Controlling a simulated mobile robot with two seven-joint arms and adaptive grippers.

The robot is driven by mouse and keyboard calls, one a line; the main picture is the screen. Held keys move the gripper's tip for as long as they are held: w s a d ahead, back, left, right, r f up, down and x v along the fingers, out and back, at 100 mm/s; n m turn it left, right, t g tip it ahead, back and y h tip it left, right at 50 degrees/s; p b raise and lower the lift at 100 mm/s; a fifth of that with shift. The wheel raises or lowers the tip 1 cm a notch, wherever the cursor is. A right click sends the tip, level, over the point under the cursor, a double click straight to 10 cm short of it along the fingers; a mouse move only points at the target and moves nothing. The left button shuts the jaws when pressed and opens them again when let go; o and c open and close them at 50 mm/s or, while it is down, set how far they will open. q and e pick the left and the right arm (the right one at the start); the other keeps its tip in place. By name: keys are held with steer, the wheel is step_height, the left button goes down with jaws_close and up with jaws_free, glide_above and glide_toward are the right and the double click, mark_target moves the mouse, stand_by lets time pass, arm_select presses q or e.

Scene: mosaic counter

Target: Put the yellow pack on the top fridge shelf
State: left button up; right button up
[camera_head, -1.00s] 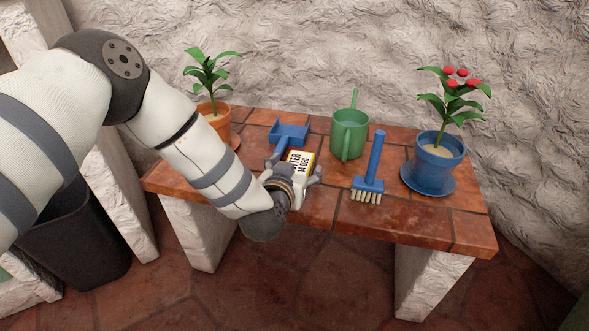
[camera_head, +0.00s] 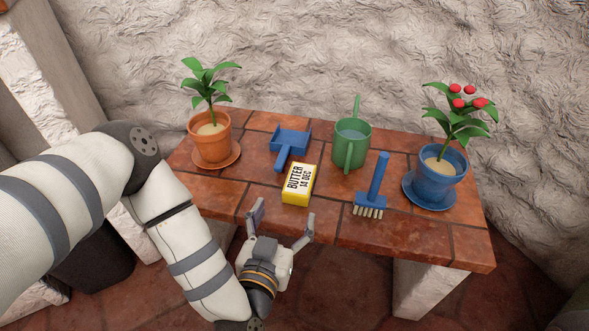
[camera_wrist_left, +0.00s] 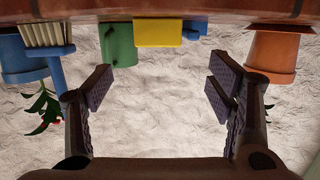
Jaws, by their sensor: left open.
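The yellow pack (camera_head: 298,185), with a white label reading BUTTER 14 DEC, lies on the tiled bench top near its front edge. My left gripper (camera_head: 283,217) is open and empty, just in front of the pack and apart from it, by the bench's front edge. In the left wrist view, which is upside down, the pack (camera_wrist_left: 158,33) shows beyond the gap between the open fingers (camera_wrist_left: 158,88). No fridge shelf is in view. My right gripper is not in view.
The bench (camera_head: 390,236) also bears a blue dustpan (camera_head: 290,143) behind the pack, a green watering can (camera_head: 352,145), a blue brush (camera_head: 374,185), an orange-potted plant (camera_head: 210,135) and a blue-potted red-flowered plant (camera_head: 442,178). A dark bin (camera_head: 98,262) stands on the floor at left.

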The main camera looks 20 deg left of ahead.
mark_target(298, 185)
arm_select(q)
steer(key=w+b, duration=0.1)
steer(key=w, duration=0.2)
steer(key=w+f+b, duration=0.1)
steer(key=w+b, duration=0.1)
steer(key=w, duration=0.2)
steer(key=w+a+f+b, duration=0.1)
steer(key=w, duration=0.2)
steer(key=shift+w+f, duration=0.2)
steer(key=shift+w, duration=0.1)
steer(key=shift+w+b, duration=0.3)
steer(key=shift+r, duration=0.15)
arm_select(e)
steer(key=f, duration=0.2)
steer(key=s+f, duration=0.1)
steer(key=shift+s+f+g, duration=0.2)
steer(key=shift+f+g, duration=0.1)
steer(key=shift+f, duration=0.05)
arm_select(q)
steer(key=c, duration=1.6)
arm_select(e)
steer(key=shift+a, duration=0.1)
